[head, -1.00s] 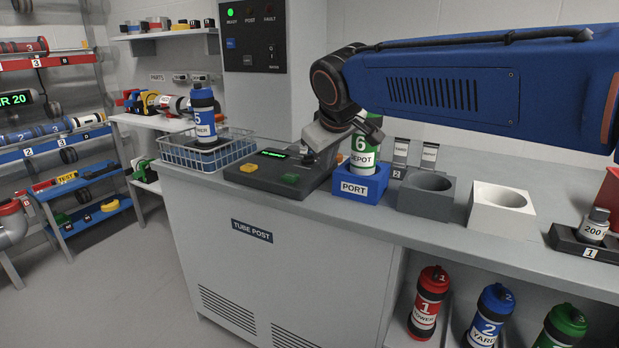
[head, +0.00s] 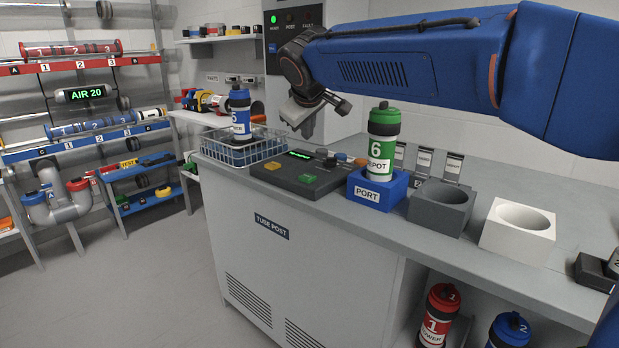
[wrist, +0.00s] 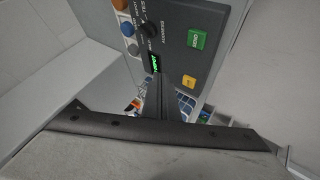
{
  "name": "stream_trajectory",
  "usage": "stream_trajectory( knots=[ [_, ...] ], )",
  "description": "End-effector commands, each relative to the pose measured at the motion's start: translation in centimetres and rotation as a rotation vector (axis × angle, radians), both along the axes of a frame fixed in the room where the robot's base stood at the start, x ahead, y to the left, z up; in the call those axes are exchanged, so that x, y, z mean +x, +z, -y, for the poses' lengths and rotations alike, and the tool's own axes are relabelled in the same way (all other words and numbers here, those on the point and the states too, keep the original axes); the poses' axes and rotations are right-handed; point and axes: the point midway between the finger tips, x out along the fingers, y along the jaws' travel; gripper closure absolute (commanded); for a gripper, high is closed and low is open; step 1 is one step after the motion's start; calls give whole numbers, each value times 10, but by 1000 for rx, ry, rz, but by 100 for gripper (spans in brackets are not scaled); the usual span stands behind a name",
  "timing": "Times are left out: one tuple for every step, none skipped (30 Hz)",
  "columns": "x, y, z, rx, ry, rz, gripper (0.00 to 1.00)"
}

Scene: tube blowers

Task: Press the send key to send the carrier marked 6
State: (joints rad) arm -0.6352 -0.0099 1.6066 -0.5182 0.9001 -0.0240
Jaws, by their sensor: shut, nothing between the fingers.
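The carrier marked 6 (head: 382,148), green with a white DEPOT label, stands upright in the blue PORT block (head: 365,193). The dark control panel (head: 275,180) is left of it on the counter. The green send key (head: 308,179) is near the panel's front right; in the wrist view the key (wrist: 197,39) reads SEND. A yellow key (head: 272,166) sits beside it, also in the wrist view (wrist: 188,81). My gripper (head: 298,122) is shut and empty, raised above the panel's back side, apart from the keys. In the wrist view its dark fingers (wrist: 158,88) point toward the panel.
A wire basket (head: 240,150) with a blue carrier marked 5 (head: 240,112) stands left of the panel. A grey holder (head: 440,207) and a white holder (head: 517,230), both empty, stand right of the port. Small knobs (wrist: 128,30) line the panel's other side.

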Motion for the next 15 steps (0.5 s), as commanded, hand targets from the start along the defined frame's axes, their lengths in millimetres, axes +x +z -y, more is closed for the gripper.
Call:
stream_trajectory(
  knots=[
    [0,0,0,0,0,0,100],
    [0,0,0,0,0,0,100],
    [0,-1,0,-1,-1,-1,100],
    [0,-2,0,-1,-1,-1,100],
    [0,-3,1,-1,-1,-1,100],
    [0,-5,1,-1,-1,-1,100],
    [0,-7,1,-2,0,-1,100],
    [0,-9,1,-2,0,-1,100],
    [0,-13,1,-2,0,-1,100],
    [0,-16,1,-1,0,-1,100],
    [0,-19,1,-2,0,-1,100],
    [0,-24,1,-2,-1,-2,100],
    [0,-28,1,-2,-1,-2,100],
    [0,-31,1,-2,0,-1,100],
    [0,-36,1,-1,0,-2,100]
  ],
)
